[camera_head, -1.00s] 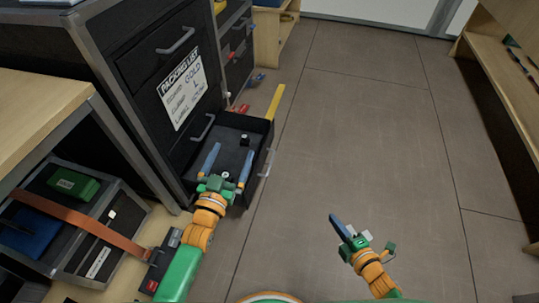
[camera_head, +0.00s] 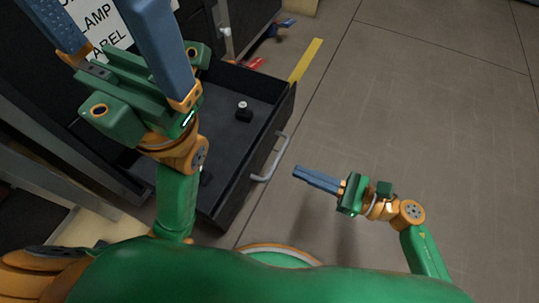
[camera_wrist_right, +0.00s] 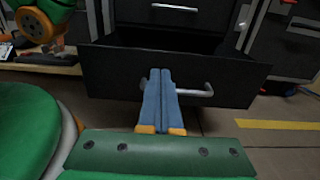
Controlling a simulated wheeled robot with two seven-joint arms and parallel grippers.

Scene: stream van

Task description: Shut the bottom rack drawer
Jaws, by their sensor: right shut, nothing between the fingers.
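The bottom rack drawer (camera_head: 275,137) is dark and pulled out from the black rack. Its silver handle (camera_head: 272,160) is on the front panel. My right gripper (camera_head: 300,172) is shut and empty, a short way in front of the handle, its blue fingers pointing at the drawer. In the right wrist view the drawer front (camera_wrist_right: 112,72) fills the middle, and the shut fingers (camera_wrist_right: 160,75) cover part of the handle (camera_wrist_right: 200,92). Contact cannot be told. My left gripper (camera_head: 100,25) is open, raised over the rack side of the drawer, hiding part of it.
A small dark item with a white top (camera_head: 243,112) stands inside the drawer. The grey floor (camera_head: 430,110) to the right is clear.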

